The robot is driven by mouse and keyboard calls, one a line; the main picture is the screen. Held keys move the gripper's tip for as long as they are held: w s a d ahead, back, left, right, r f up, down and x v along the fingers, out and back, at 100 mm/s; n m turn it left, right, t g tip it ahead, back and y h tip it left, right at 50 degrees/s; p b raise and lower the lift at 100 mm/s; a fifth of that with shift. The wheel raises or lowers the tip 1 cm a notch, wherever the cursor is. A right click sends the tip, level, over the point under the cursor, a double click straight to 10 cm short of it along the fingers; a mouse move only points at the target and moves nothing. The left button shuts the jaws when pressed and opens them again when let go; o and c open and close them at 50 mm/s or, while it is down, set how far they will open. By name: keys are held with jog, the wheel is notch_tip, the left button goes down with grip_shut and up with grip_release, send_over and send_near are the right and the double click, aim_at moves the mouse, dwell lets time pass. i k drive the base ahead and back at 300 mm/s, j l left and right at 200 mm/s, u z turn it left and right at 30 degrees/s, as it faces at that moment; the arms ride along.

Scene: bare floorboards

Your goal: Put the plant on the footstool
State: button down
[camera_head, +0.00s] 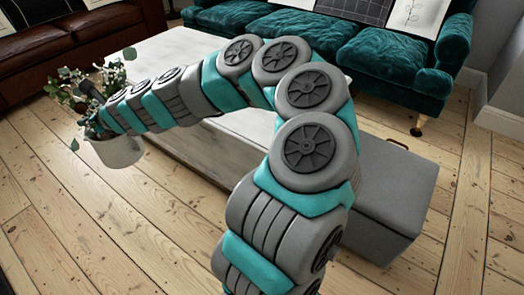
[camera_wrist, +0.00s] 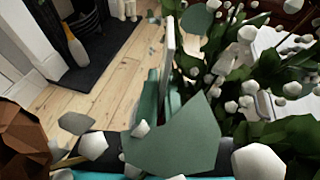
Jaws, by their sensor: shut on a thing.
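The plant (camera_head: 118,151) has green leaves and a white pot, and it is at the far left of the head view. My gripper (camera_head: 90,93) is at the end of my outstretched arm, among the leaves and shut on the plant. In the wrist view, green leaves and white buds of the plant (camera_wrist: 285,75) fill the right side and cover much of my gripper (camera_wrist: 168,85). The exact grip point is hidden. A grey box-shaped footstool (camera_head: 391,185) stands on the floor at the right, partly behind my arm; its visible top is bare.
A pale low table (camera_head: 170,50) stands in the middle behind my arm. A teal sofa (camera_head: 375,60) is at the back and a brown leather sofa (camera_head: 75,45) at back left. A fireplace with a bottle (camera_wrist: 75,45) shows in the wrist view. Floorboards at front left are clear.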

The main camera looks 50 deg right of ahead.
aim_at(384, 169)
jog(key=z, duration=0.45)
jog(key=j+z, duration=0.1)
jog(key=z, duration=0.35)
jog(key=j+z, duration=0.1)
jog(key=z, duration=0.8)
